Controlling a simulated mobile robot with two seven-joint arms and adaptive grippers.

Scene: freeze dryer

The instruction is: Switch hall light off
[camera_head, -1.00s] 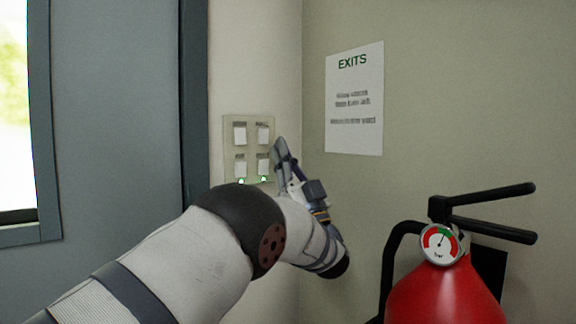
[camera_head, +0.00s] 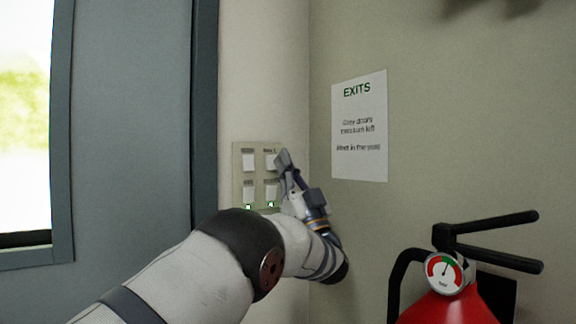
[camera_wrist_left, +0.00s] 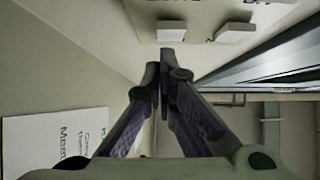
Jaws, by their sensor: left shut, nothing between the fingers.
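A pale switch panel (camera_head: 258,177) is on the wall near the corner, with two rows of two white rockers. Its upper right rocker (camera_head: 271,162) and lower right rocker (camera_head: 271,192) are beside my left gripper (camera_head: 284,157). Green lights glow under both lower rockers. The small labels cannot be read. My left gripper is shut and empty, its tips at the upper right rocker; I cannot tell if they touch it. In the left wrist view, the closed fingertips (camera_wrist_left: 163,58) point at the wall just below a white rocker (camera_wrist_left: 171,31). My right gripper is not in view.
A grey door frame (camera_head: 205,110) stands left of the panel. An EXITS sign (camera_head: 360,125) hangs on the right wall. A red fire extinguisher (camera_head: 448,308) with black handles stands at the lower right.

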